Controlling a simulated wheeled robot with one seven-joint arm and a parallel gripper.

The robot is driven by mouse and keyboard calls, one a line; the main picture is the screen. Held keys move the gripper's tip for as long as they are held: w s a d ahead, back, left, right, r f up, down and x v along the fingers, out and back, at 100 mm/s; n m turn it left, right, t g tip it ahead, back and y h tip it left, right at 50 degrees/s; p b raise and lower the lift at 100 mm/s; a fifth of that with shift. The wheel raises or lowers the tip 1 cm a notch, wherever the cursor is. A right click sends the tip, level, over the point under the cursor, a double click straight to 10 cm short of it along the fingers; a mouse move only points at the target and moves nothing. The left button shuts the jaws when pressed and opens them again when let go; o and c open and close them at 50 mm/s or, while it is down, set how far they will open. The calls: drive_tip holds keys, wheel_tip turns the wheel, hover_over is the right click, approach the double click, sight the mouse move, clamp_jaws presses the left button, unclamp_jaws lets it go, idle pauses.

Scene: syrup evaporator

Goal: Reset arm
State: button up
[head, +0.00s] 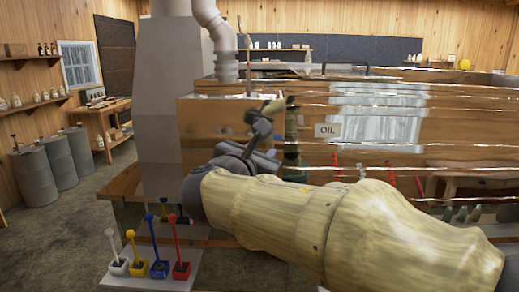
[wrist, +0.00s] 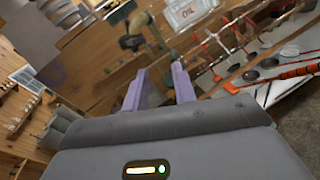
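My arm (head: 330,225), in a pale yellow cover, reaches from the lower right toward the middle of the head view. A dark green bottle-like thing (head: 291,130) stands just right of my gripper in the head view.
A white board (head: 150,272) with small coloured cups and scoops is at the lower left. Grey barrels (head: 37,175) stand by the left wall. The floor (head: 60,235) at left is clear.

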drive_tip(key=s+d+f+m+g, duration=0.2)
drive_tip(key=d+f+m+g, duration=0.25)
drive_tip(key=f, duration=0.65)
drive_tip(key=s+d+f+m+g, duration=0.2)
drive_tip(key=d+f+m+g, duration=0.3)
drive_tip(key=f, duration=0.6)
drive_tip(key=s+d+f+m+g+y, duration=0.2)
drive_tip(key=s+f+m, duration=0.4)
drive_tip(key=m, duration=0.4)
drive_tip(key=s+d+f+m+g+y, duration=0.2)
drive_tip(key=s+f+m, duration=0.4)
drive_tip(key=f+m, duration=0.3)
drive_tip(key=shift+s+d+f+m+y, duration=0.15)
drive_tip(key=shift+s+d+m+y, duration=0.15)
drive_tip(key=shift+d+y, duration=0.5)
drive_tip(key=shift+s, duration=0.15)
drive_tip(key=shift+d, duration=0.1)
